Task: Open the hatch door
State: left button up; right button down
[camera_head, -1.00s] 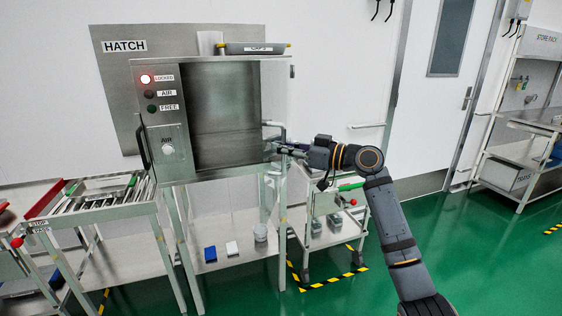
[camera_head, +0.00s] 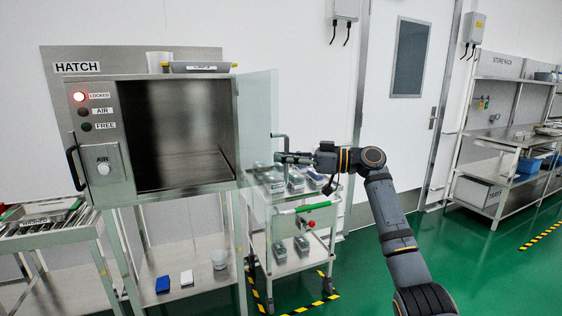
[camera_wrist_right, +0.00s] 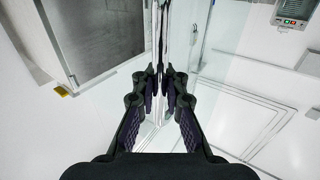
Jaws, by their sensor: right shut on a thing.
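The hatch (camera_head: 166,130) is a steel cabinet at the left of the head view, with its dark interior showing. Its clear glass door (camera_head: 257,130) stands swung out at the right side, clearly open. A metal bar handle (camera_head: 285,146) is on the door's free edge. My right gripper (camera_head: 281,158) is shut on the handle; in the right wrist view its fingers (camera_wrist_right: 161,88) close around the bar, with the glass edge-on behind. The red lamp by the "LOCKED" label (camera_head: 100,96) is lit. My left gripper is not in view.
A trolley (camera_head: 295,215) with several trays stands behind and below the glass door. A roller table (camera_head: 40,232) is at left. A tray (camera_head: 198,67) lies on the hatch top. The store rack (camera_head: 510,130) is far right. Green floor (camera_head: 460,270) is free at right.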

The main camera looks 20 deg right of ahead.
jog(key=shift+d+f, duration=0.1)
jog(key=shift+f, duration=0.05)
jog(key=c, duration=1.4)
grip_release()
jog(key=shift+s+d+r, duration=0.1)
jog(key=shift+s+r, duration=0.1)
jog(key=v, duration=1.2)
jog(key=shift+w, duration=0.1)
